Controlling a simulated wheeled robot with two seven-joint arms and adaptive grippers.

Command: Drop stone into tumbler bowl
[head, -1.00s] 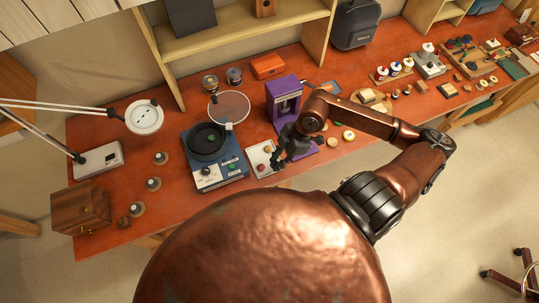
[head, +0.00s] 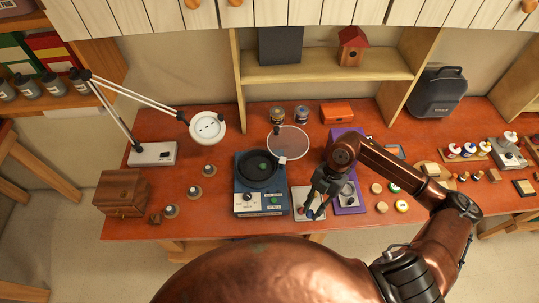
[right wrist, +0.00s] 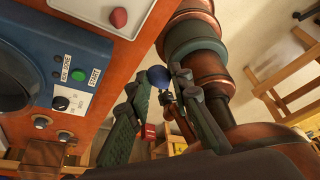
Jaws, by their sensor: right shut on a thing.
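The tumbler (head: 241,195) is a blue machine on the red bench in the head view, with a dark round bowl (head: 250,180) on top. A small green thing (head: 263,166) lies in the bowl. My right gripper (head: 314,208) is over the white tray (head: 298,193), just right of the tumbler. In the right wrist view my right gripper (right wrist: 155,90) is shut on a blue stone (right wrist: 158,76) at its fingertips. A red stone (right wrist: 119,17) lies on the tray there. The bowl is mostly outside the wrist view. My left gripper is out of view.
A round clear screen (head: 288,142) stands behind the tumbler's right side. A purple stand (head: 345,203) is right of the tray, partly behind my arm. A white lamp (head: 207,127) and several small round pieces are left of the tumbler. A wooden box (head: 121,193) stands at the left.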

